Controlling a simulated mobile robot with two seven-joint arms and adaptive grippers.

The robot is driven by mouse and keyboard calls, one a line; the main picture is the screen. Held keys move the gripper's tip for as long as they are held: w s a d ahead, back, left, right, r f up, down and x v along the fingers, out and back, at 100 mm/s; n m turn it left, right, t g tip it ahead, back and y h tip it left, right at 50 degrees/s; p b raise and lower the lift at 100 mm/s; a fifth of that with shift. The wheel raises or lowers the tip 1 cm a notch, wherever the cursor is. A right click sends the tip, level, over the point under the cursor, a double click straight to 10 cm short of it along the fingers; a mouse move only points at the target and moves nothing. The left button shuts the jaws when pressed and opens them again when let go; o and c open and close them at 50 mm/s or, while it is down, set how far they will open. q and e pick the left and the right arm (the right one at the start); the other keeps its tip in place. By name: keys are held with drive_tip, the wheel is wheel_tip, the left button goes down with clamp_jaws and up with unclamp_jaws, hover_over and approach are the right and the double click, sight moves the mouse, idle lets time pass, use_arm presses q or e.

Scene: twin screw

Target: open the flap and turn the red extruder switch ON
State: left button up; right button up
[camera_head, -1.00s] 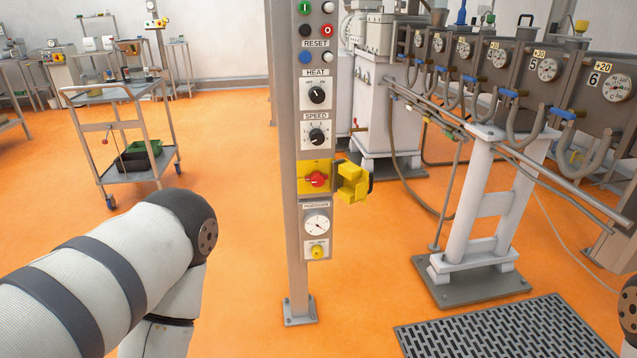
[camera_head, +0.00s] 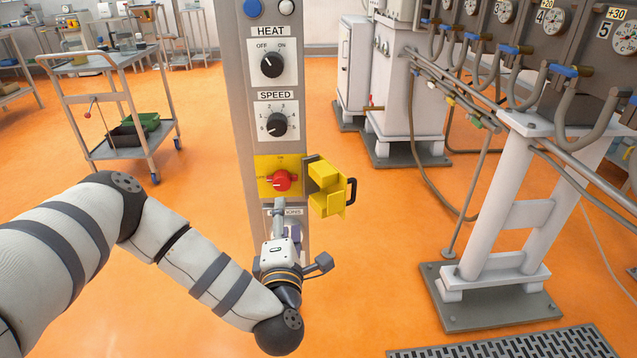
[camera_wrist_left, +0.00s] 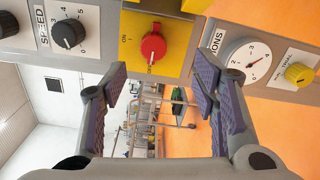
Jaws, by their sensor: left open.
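The yellow flap (camera_head: 330,187) is swung open to the right of the panel post. The red extruder switch (camera_head: 281,181) is uncovered on its yellow plate. Its handle points left in the head view, toward a small label; ON seems to be at the top. In the left wrist view, which is turned sideways, the red switch (camera_wrist_left: 153,46) is just beyond and between the fingertips. My left gripper (camera_head: 291,226) is open and empty, just below the switch in the head view. Its spread fingers (camera_wrist_left: 161,80) do not touch the switch. My right gripper is not in view.
The SPEED knob (camera_head: 277,124) and HEAT knob (camera_head: 271,64) sit above the switch. A dial (camera_wrist_left: 248,62) and a yellow knob (camera_wrist_left: 299,75) sit below it on the panel. A white stand (camera_head: 510,210) and pipes are at right. A cart (camera_head: 120,100) stands behind left.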

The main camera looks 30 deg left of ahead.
sight(282, 185)
use_arm(q)
drive_tip(key=x, duration=0.7)
drive_tip(key=a+r+x, duration=0.1)
drive_tip(key=x, duration=0.3)
drive_tip(key=shift+a+b, duration=0.1)
drive_tip(key=shift+b, duration=0.25)
drive_tip(key=c, duration=1.2)
